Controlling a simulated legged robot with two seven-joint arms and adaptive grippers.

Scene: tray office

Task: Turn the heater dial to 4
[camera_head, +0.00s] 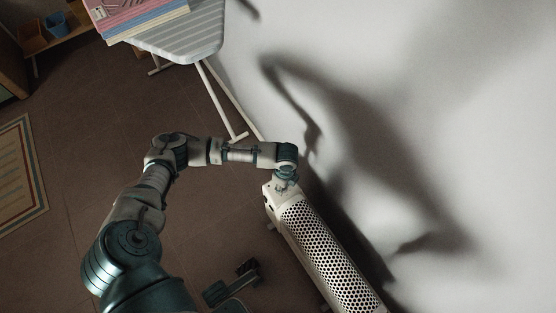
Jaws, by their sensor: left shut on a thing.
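The heater (335,258) is a long cream unit with a perforated top, standing along the wall at the lower centre right. My left arm reaches in from the lower left, and its wrist bends down over the heater's far end. My left gripper (283,186) is at the top of that end, shut on the heater dial. The dial and its numbers are hidden under the gripper and wrist, so its setting cannot be read. A dark jointed part of mine shows at the bottom edge; I cannot tell whether it is my right gripper.
An ironing board (190,38) with folded cloths (140,15) stands beyond the heater, its legs reaching close to it. A striped rug (20,175) lies at the left. A shelf with small bins (57,25) is at the upper left. The brown floor (85,120) between is clear.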

